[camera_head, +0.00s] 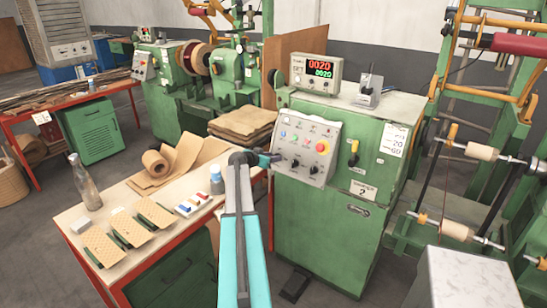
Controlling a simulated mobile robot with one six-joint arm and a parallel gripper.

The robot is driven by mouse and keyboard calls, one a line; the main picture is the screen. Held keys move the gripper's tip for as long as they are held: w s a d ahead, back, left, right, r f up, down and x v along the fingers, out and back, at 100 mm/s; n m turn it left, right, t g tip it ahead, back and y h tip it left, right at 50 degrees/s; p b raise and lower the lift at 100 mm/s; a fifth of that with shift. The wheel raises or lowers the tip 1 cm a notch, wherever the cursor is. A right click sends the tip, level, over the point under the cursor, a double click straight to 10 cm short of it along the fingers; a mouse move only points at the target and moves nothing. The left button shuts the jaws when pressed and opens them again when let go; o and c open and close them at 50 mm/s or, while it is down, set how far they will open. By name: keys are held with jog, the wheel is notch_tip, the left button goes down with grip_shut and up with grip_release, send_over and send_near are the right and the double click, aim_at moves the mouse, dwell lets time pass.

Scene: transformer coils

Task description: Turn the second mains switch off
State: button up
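A green cabinet (325,228) with a plate that seems to read 2 stands right of centre. On its front, right of the sloped control panel, is a yellow and black rotary switch (354,153) that looks like the mains switch. Its handle looks roughly upright, but its marks are too small to read. My teal arm rises from the bottom centre. My gripper (270,159) is small and dark at its end, just left of the grey control panel (306,147) and apart from the yellow switch in the picture. Its fingers are too small to tell open or shut.
A lit counter (314,72) stands on the cabinet. A workbench (80,212) with a bottle, cards and paper lies left. A similar green machine (160,100) stands behind. A winding frame (470,165) and a grey block (462,278) are at right.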

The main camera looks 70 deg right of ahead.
jog(key=shift+s+d, duration=0.2)
jog(key=shift+a+f+b, duration=0.25)
jog(key=shift+b, duration=0.1)
jog(key=shift+n, duration=0.3)
jog(key=shift+f+b, duration=0.1)
jog(key=shift+b, duration=0.4)
jog(key=n+b, duration=0.3)
jog(key=n, duration=0.5)
jog(key=n+b, duration=0.2)
jog(key=n, duration=0.7)
jog(key=shift+w+g+b, duration=0.2)
jog(key=shift+g+b, duration=0.1)
jog(key=shift+b, duration=0.1)
